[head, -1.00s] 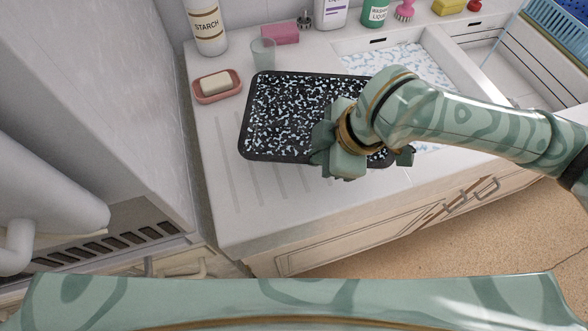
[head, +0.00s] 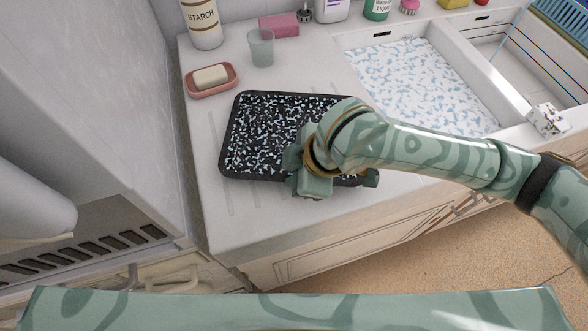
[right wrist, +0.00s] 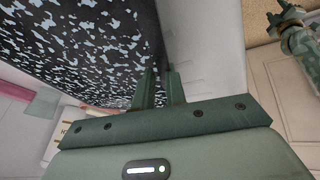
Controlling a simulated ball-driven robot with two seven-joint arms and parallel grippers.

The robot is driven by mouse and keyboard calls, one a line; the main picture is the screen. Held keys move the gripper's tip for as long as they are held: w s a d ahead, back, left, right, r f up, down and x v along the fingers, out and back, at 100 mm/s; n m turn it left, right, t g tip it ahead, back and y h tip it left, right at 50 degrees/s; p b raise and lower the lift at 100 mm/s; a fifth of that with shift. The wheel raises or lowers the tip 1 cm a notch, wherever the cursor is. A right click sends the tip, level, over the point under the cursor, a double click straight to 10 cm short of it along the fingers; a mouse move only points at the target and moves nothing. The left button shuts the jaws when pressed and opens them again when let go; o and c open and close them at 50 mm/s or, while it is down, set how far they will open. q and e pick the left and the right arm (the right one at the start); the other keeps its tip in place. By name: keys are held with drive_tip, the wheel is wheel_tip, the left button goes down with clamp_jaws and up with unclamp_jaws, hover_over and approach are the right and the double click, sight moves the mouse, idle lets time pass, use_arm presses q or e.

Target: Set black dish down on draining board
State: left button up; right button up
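The black dish (head: 265,135) is a rectangular tray with a speckled black, white and pale blue inside. It lies roughly level over the grooved white draining board (head: 226,215). I cannot tell whether its underside touches the board. My right gripper (head: 308,165) is at its near right side, shut on its rim. In the right wrist view, the fingers (right wrist: 157,88) meet at the edge of the dish (right wrist: 85,45). The dish's near right corner is partly hidden by my arm. A green gripper, seemingly my left (right wrist: 283,17), shows small at the wrist view's upper right.
Behind the dish stand a clear glass (head: 261,48), a pink sponge (head: 279,25) and a starch bottle (head: 203,22). A soap dish (head: 231,84) is at the back left. The foamy sink (head: 420,80) is to the right. The board's front strip is clear.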

drive_tip(key=shift+o, duration=0.6)
drive_tip(key=shift+r, duration=0.1)
drive_tip(key=p+v, duration=0.5)
drive_tip(key=v, duration=0.7)
drive_tip(key=shift+p, duration=0.4)
